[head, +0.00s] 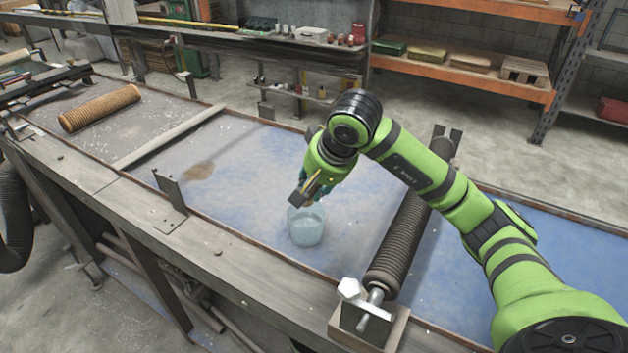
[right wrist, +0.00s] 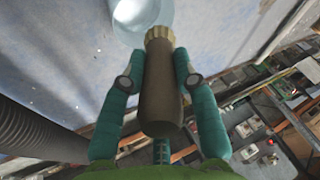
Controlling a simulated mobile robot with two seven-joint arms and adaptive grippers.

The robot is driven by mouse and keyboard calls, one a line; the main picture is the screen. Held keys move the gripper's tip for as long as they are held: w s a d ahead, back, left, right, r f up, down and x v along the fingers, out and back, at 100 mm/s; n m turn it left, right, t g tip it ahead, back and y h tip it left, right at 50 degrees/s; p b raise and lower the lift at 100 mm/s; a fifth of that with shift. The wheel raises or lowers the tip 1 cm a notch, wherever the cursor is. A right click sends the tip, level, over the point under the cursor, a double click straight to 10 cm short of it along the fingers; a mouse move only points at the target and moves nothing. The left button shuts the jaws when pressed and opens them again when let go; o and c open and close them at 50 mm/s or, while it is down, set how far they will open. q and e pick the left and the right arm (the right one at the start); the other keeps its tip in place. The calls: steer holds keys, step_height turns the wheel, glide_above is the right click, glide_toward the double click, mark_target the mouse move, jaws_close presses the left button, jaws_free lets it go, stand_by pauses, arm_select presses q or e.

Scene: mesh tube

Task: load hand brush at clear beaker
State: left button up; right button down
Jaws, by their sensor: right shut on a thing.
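The clear beaker (head: 306,232) stands upright on the blue-stained bench top, and part of it shows at the top of the right wrist view (right wrist: 142,14). My right gripper (head: 311,190) is just above the beaker's rim in the head view. Its teal fingers (right wrist: 160,66) are shut on the hand brush (right wrist: 160,92), which has a dark brown handle and a tan collar at the end towards the beaker. The brush's bristles are hidden or too small to tell. I cannot tell whether its tip is inside the beaker. My left gripper is not in view.
A dark ribbed roller (head: 402,238) lies to the right of the beaker. A tan ribbed roll (head: 100,107) lies at the far left. A wooden strip (head: 168,136) and upright metal bracket (head: 170,190) are left of the beaker. Bench around the beaker's left is clear.

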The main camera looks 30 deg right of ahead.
step_height(320, 180, down, 7)
steer(key=b, duration=0.5)
steer(key=shift+b, duration=0.4)
steer(key=shift+s+f, duration=0.1)
steer(key=shift+s, duration=0.1)
steer(key=shift+a+f, duration=0.1)
steer(key=shift+f, duration=0.1)
steer(key=shift+s+r, duration=0.1)
steer(key=shift+r, duration=0.05)
steer(key=shift+w+r+p, duration=0.15)
steer(key=shift+r+p, duration=0.7)
steer(key=shift+r, duration=0.45)
steer(key=shift+w+r+p, duration=0.1)
steer(key=shift+r+p, duration=0.75)
steer(key=shift+r, duration=0.4)
steer(key=shift+r+p, duration=1.05)
steer(key=shift+r, duration=0.6)
